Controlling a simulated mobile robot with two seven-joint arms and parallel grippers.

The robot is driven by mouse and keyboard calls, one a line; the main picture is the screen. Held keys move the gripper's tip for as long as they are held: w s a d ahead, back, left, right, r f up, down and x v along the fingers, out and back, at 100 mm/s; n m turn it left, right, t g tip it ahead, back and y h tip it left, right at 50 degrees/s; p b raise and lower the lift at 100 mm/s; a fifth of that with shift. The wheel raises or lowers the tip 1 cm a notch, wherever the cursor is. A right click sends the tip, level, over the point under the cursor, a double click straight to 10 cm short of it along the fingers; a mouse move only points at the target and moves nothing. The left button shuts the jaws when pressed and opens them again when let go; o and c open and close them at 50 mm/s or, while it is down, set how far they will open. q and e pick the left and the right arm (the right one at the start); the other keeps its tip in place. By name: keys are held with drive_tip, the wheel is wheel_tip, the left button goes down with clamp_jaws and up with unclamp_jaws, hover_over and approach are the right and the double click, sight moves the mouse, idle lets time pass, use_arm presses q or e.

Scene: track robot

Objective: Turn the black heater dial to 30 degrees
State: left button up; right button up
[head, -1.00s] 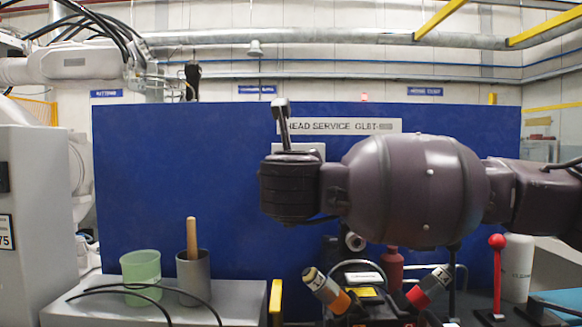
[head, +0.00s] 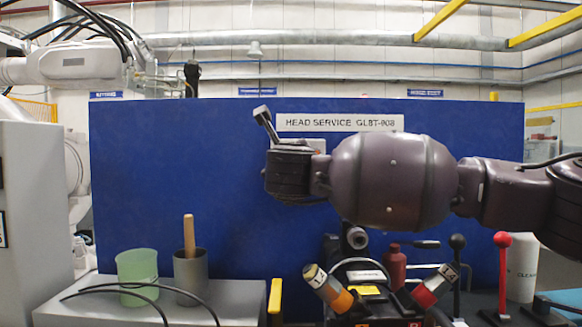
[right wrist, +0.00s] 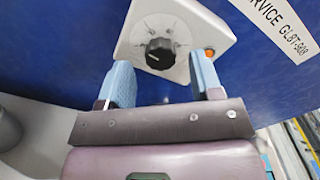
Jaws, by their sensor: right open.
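The black heater dial (right wrist: 160,53) sits on a white plate (right wrist: 194,34) with markings around the dial, on the blue panel. In the right wrist view, my right gripper (right wrist: 163,80) is open and empty, with its two blue fingers apart below the dial and the dial above the gap between them. I cannot tell whether either finger touches the plate. In the head view, my right gripper (head: 264,115) stands in front of the blue panel (head: 180,190), its fingers tilted to the upper left. The white plate (head: 314,145) shows partly behind it, and the dial is hidden there. My left gripper is not in view.
A sign (head: 340,122) is on the panel above the plate. A small orange button (right wrist: 209,52) is at the plate's edge. A green cup (head: 137,275) and a grey cup (head: 190,277) stand on a grey bench. Levers and tools crowd the lower right.

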drive_tip(key=shift+w, duration=1.25)
drive_tip(key=shift+r, duration=0.1)
